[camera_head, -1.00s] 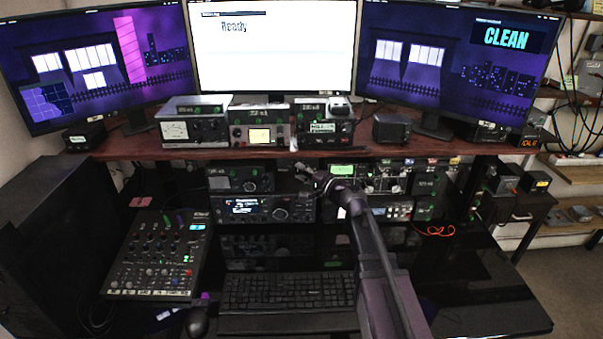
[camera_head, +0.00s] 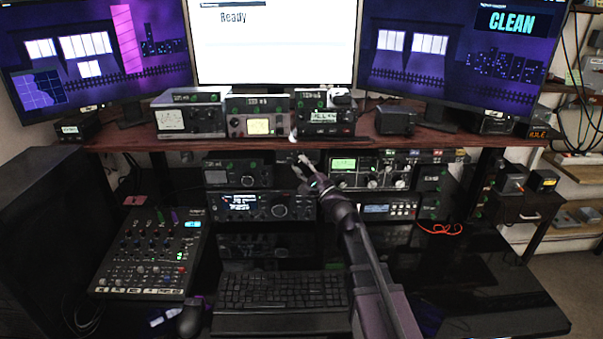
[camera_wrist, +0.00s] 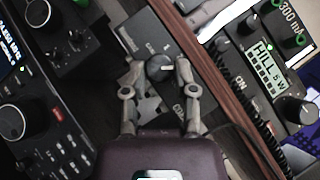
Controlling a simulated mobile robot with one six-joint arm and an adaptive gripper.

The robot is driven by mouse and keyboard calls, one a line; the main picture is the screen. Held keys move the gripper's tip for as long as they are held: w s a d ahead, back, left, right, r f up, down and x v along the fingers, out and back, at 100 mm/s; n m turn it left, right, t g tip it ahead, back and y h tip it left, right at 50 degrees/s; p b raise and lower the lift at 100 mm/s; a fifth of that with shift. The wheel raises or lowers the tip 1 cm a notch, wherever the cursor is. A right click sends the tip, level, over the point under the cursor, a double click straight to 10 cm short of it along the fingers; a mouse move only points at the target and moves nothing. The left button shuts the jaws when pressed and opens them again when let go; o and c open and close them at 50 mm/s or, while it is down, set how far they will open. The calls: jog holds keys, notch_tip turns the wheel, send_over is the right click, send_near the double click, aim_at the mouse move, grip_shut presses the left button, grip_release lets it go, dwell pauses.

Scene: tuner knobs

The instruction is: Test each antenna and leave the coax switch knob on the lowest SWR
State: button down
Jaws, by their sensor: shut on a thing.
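The coax switch knob (camera_wrist: 159,68) is a small dark round knob with a pale pointer mark, on a dark grey box (camera_wrist: 150,35) with printed labels too blurred to read. In the wrist view my gripper (camera_wrist: 157,72) has its fingers on either side of this knob and is shut on it. In the head view my gripper (camera_head: 303,164) is at the gap between the left radios and the tuner, under the desk shelf, and hides the knob. A meter box with a white dial (camera_head: 171,120) and a cross-needle meter (camera_head: 259,126) stand on the shelf. Their needle readings are too small to tell.
The wooden shelf edge (camera_head: 240,142) runs just above my gripper. Radios (camera_head: 265,207) are close on its left and a lit green-display unit (camera_head: 362,170) on its right. A mixer (camera_head: 152,252) and keyboard (camera_head: 283,291) lie below. Monitors read "Ready" (camera_head: 233,18) and "CLEAN" (camera_head: 511,22).

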jog(key=shift+a+f+m+t+b, duration=0.1)
jog(key=shift+m+t+b, duration=0.35)
jog(key=shift+m, duration=0.25)
jog(key=shift+w+t, duration=0.1)
jog(key=shift+t, duration=0.15)
jog(key=shift+c, duration=2)
grip_release()
jog(key=shift+r+n+g+p, duration=0.25)
jog(key=shift+n+g+p, duration=0.25)
jog(key=shift+p, duration=0.1)
